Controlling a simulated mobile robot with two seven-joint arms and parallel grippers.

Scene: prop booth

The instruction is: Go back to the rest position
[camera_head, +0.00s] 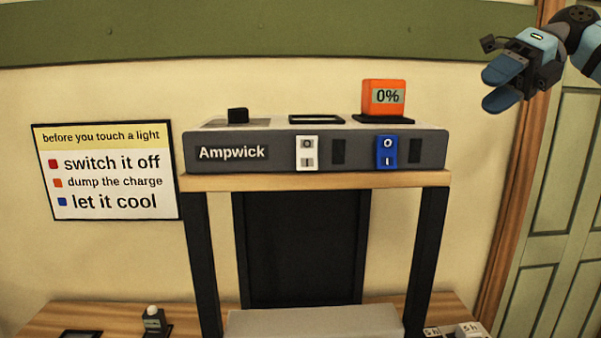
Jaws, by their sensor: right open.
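My right gripper (501,88) is in the upper right of the head view, its blue fingertips apart and empty. It hangs in the air to the right of the grey Ampwick unit (280,137) and above it in the picture, touching nothing that I can see. The unit sits on a wooden-topped stand and has a white switch (307,153) and a blue switch (386,152) on its front. An orange box (384,97) reading 0% stands on its top right. My left gripper is out of view.
A small black block (238,115) and a dark flat pad (316,119) are on the unit's top. A sign (108,171) hangs on the left wall. Below, a wooden table (110,318) holds a small bottle-like item (155,321) and white blocks (471,330). A green door (560,210) is at right.

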